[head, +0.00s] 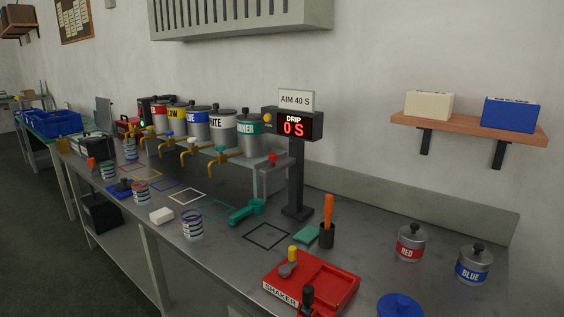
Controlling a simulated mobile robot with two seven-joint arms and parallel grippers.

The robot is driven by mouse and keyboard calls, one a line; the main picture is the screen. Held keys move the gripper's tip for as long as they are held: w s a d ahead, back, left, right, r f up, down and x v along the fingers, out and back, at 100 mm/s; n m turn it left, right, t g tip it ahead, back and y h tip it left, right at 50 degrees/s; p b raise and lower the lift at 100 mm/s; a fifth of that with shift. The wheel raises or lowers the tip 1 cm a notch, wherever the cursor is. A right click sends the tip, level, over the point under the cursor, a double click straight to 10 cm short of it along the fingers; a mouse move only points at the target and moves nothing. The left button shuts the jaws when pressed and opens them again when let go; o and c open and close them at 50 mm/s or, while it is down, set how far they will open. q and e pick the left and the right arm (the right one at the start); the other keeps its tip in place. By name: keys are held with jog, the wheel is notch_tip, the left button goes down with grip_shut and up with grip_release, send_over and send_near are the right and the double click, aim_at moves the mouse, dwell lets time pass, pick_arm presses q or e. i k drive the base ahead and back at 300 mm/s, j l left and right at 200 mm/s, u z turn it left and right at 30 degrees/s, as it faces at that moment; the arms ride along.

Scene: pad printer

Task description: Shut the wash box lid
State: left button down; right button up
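No box with a readable wash label shows. At the far left end of the bench, a dark box (97,146) stands near a grey upright panel (104,112). The panel may be a raised lid, but it is too small and partly hidden to tell. Neither of my grippers is in view.
A row of paint cans with taps, including a white can (222,127), stands along the back. A red shaker (325,283), a drip timer display (293,127) and a blue round lid (400,306) are nearer. Small striped cups, such as one (192,225), stand along the front edge.

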aim_at(103, 105)
jog(key=i+j+u, duration=0.35)
jog(key=i+j, duration=1)
jog(key=j, duration=0.45)
jog(key=i+j+u, duration=0.4)
jog(key=i+j, duration=1.5)
jog(key=i+j+z, duration=0.15)
jog(key=i+j, duration=0.3)
jog(key=j, duration=0.15)
